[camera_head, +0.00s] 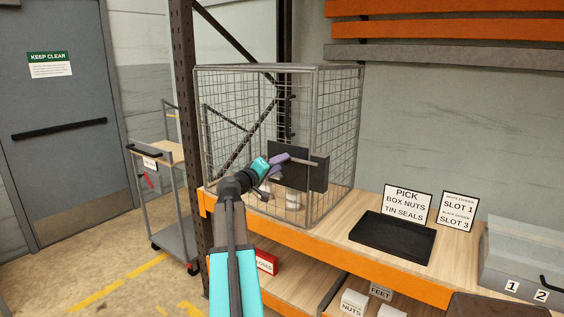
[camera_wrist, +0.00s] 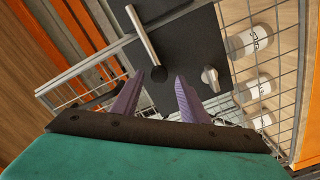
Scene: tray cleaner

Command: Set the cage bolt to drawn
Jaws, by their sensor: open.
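The wire cage (camera_head: 362,110) stands on the shelf, with a dark plate (camera_head: 310,175) on its front. The cage bolt (camera_head: 306,161) is a grey rod across that plate. In the wrist view the bolt (camera_wrist: 144,38) ends in a dark round knob (camera_wrist: 158,74). My gripper (camera_head: 286,157) is in front of the plate with purple fingers apart. In the wrist view the knob appears between the tips of my gripper (camera_wrist: 159,80); I cannot tell whether they touch it. A small grey latch-like piece (camera_wrist: 210,76) is on the plate, right of the fingers.
White labelled containers (camera_wrist: 250,41) stand inside the cage behind the mesh. A black tray (camera_head: 392,238) and sign cards (camera_head: 407,206) are on the shelf to the right. A rack upright (camera_head: 184,110) is close to the cage's left. A trolley (camera_head: 172,240) stands further left.

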